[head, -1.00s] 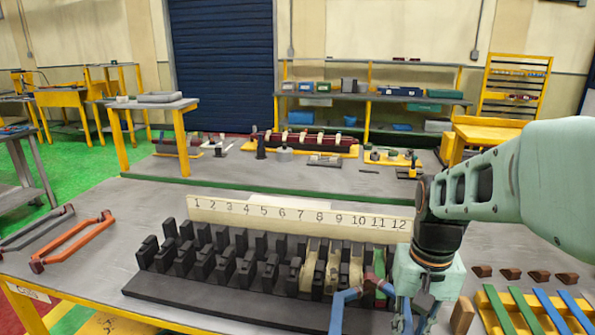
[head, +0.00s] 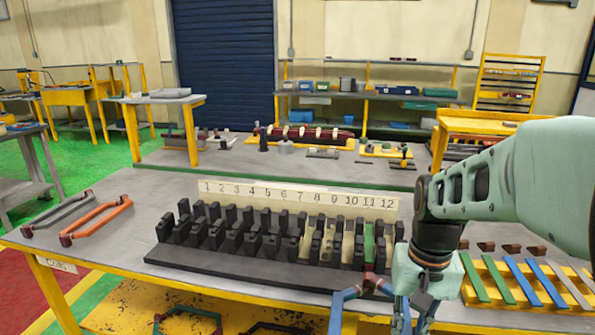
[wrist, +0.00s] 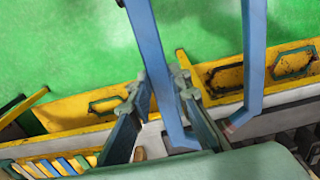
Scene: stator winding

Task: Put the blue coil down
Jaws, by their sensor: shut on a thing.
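My gripper (head: 408,318) is at the lower right of the head view, shut on the blue coil (head: 347,297). The coil hangs in front of the right end of the black slotted stator block (head: 235,268), near the table's front edge. Its lower part is cut off by the picture's edge. In the wrist view the gripper's fingers (wrist: 160,90) close around one long blue bar of the coil (wrist: 148,40). The coil's other bar (wrist: 254,60) runs parallel on the right. Beneath them show green floor and the yellow lower shelf (wrist: 85,113).
A numbered board (head: 300,198) stands behind the block. An orange coil (head: 97,221) and a dark grey coil (head: 56,212) lie on the table's left. A yellow rack (head: 485,264) of coloured strips is at right. The lower shelf (head: 120,322) holds more coils.

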